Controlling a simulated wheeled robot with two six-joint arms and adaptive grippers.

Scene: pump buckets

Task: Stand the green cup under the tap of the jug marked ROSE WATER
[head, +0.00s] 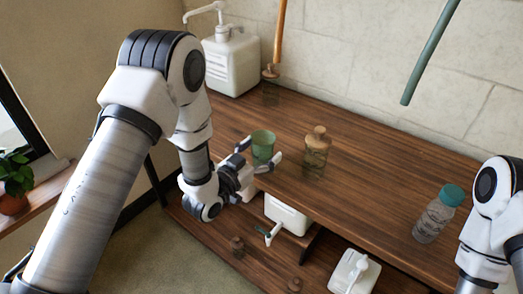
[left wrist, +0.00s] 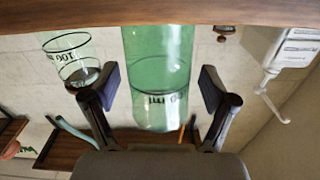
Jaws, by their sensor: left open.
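The green cup (head: 263,142) stands upright on the wooden table near its front left edge. My left gripper (head: 259,154) is open, with a finger on either side of the cup. A white jug (head: 231,65) with a spout on top stands at the back left. A white container (head: 287,213) with a teal tap-like part sits below the table top. I can read no ROSE WATER mark. My right gripper is out of view.
A corked glass jar (head: 316,152) stands right of the cup. A teal-capped bottle (head: 435,217) stands at the right near my right arm. Another white pump container (head: 354,272) is on the lower level. The table's middle is clear.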

